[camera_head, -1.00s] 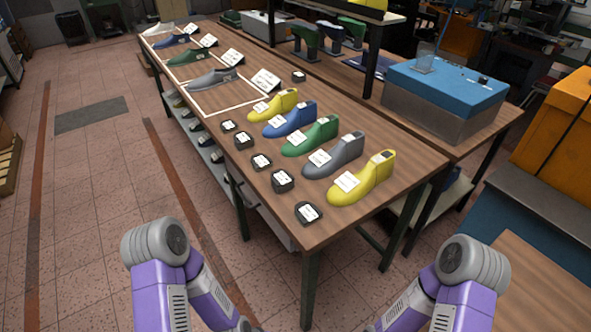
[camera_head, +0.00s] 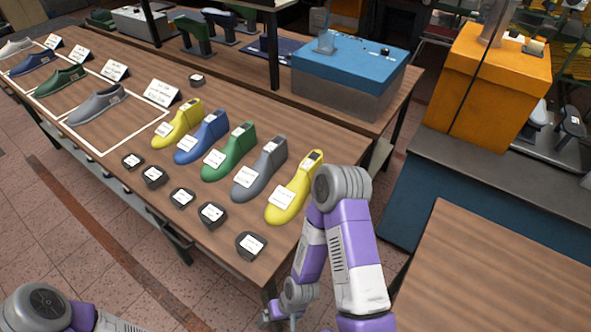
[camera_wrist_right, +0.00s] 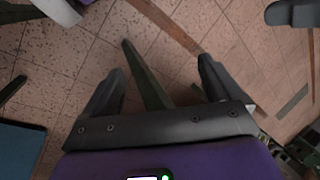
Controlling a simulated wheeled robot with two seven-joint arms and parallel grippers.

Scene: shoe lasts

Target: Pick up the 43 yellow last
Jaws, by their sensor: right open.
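Two yellow lasts lie in a row on the wooden table, each with a white label. One yellow last (camera_head: 295,190) is at the near right end; the other yellow last (camera_head: 178,124) is at the far end of the row. The label print is too small to read, so I cannot tell which is the 43. My right gripper (camera_head: 281,314) is low beside the table's near end, below the lasts and apart from them. In the right wrist view it is open and empty (camera_wrist_right: 158,82), above the floor. My left gripper is out of view.
Between the yellow lasts stand a blue last (camera_head: 201,138), a green last (camera_head: 229,152) and a grey last (camera_head: 260,170). Several black labelled blocks (camera_head: 251,246) line the table's front edge. A blue-lidded box (camera_head: 350,65) stands behind. An orange box (camera_head: 488,80) is at right.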

